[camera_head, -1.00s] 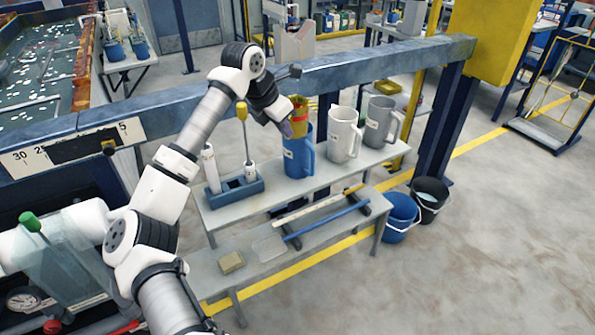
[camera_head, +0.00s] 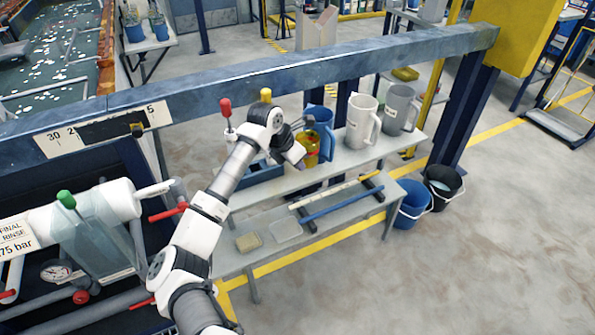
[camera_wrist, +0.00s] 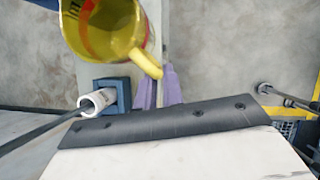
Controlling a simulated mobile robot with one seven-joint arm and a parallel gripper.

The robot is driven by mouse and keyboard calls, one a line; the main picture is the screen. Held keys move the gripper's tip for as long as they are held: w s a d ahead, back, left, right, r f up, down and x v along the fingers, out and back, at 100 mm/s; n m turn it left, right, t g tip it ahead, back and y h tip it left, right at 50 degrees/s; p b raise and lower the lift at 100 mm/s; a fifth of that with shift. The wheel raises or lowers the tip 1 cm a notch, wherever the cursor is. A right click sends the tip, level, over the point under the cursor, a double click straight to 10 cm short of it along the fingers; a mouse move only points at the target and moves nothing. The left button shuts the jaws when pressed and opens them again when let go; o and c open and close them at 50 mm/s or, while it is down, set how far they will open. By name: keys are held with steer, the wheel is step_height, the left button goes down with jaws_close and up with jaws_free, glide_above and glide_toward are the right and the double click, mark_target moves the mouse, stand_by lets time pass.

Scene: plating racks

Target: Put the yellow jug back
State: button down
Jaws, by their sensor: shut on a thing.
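The yellow jug (camera_head: 313,149), with a red band, is in front of the blue jug (camera_head: 325,120) at the upper shelf (camera_head: 350,157). It also shows in the wrist view (camera_wrist: 120,40), its open mouth towards the camera and its handle reaching the purple fingers. My gripper (camera_head: 298,153) is shut on the yellow jug at its handle; the fingers show in the wrist view (camera_wrist: 160,92). I cannot tell whether the jug's base touches the shelf. My arm hides part of the shelf to the left.
Two pale jugs, a white one (camera_head: 360,122) and a grey one (camera_head: 399,108), stand right of the blue jug. A blue holder (camera_head: 262,172) with knobbed tools is left. Two buckets (camera_head: 411,203) stand on the floor.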

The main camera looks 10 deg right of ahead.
steer(key=shift+f+p, duration=0.45)
steer(key=shift+f, duration=2.15)
steer(key=shift+f, duration=0.2)
steer(key=c, duration=1.5)
jaws_free()
steer(key=shift+r, duration=0.1)
